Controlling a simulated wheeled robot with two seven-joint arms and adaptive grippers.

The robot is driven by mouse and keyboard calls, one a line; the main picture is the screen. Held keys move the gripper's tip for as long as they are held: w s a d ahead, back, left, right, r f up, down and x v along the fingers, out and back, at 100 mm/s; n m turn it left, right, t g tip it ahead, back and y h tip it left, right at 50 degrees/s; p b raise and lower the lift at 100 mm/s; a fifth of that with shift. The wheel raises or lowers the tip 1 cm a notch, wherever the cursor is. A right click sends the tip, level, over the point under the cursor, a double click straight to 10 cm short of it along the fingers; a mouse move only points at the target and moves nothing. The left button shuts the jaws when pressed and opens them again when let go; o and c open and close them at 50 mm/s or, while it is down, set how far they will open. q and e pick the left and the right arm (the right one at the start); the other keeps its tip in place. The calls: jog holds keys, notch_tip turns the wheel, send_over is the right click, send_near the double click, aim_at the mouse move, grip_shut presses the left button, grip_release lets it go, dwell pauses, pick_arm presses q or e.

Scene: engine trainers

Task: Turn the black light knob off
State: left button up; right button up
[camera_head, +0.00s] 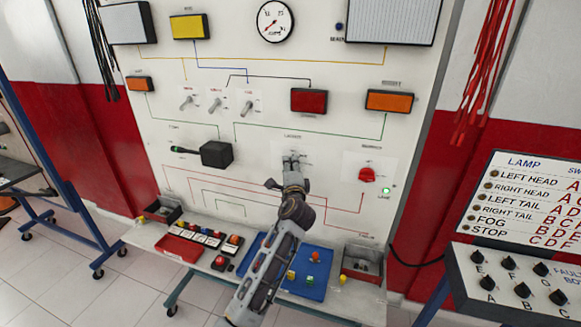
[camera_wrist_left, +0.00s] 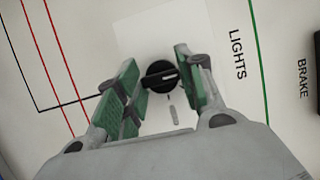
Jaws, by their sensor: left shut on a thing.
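The black light knob (camera_wrist_left: 161,76) is on a white plate on the panel, beside the word LIGHTS in the left wrist view. It is round with a raised bar and a pale line pointing right in that view. My left gripper (camera_wrist_left: 160,85) is shut on the knob, with one green-padded finger on each side of it. In the head view my left gripper (camera_head: 291,163) reaches up to the panel's middle and hides most of the knob. My right gripper is not in view.
The white panel (camera_head: 240,120) holds several toggles, lamps, a gauge and a red knob (camera_head: 366,174). A small green light (camera_head: 386,190) glows near it. Below is a shelf with a red tray (camera_head: 180,249) and a blue tray (camera_head: 307,291). A lamp chart (camera_head: 525,210) stands right.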

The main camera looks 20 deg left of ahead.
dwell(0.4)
pick_arm(q)
jog(key=o, duration=1)
jog(key=shift+v, duration=6)
jog(key=shift+a, duration=0.1)
